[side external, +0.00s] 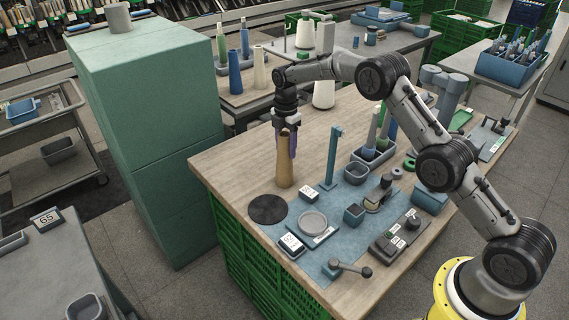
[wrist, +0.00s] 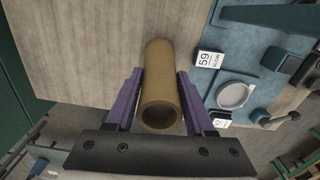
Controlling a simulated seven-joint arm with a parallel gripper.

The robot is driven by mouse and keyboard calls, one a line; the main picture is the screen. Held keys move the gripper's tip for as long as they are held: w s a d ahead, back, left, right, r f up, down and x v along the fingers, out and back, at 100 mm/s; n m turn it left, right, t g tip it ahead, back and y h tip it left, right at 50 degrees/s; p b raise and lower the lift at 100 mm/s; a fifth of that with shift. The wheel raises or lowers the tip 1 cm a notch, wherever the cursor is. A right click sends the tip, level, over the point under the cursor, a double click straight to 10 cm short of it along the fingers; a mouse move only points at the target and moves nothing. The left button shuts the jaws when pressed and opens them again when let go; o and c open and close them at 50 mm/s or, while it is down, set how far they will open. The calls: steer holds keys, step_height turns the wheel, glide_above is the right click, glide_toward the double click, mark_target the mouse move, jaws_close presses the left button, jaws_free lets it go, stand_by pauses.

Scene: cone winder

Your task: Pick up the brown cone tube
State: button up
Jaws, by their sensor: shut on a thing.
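The brown cone tube (side external: 285,165) stands upright on the wooden table, left of the blue mat. My gripper (side external: 286,134) comes down on it from above, with its purple fingers on either side of the tube's top. In the wrist view the tube (wrist: 160,88) lies between the two purple fingers of my gripper (wrist: 159,95), its hollow open end facing the camera. The gripper is shut on the tube near its top. The tube's base appears to be at table level; I cannot tell whether it touches.
A dark round disc (side external: 268,209), a blue post (side external: 335,155), a grey dish (side external: 312,222) and a number card (side external: 309,194) are close to the tube. A tray of cones (side external: 370,157) stands farther right. The wooden table (side external: 235,157) is clear to the left.

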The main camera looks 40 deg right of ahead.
mark_target(286, 134)
steer(key=shift+r, duration=0.1)
steer(key=shift+r, duration=0.55)
step_height(286, 134, up, 2)
steer(key=shift+s+r, duration=0.1)
steer(key=shift+r, duration=0.05)
steer(key=s+r, duration=1.3)
steer(key=r, duration=0.2)
steer(key=shift+s+a+r, duration=0.3)
steer(key=shift+s+a, duration=0.05)
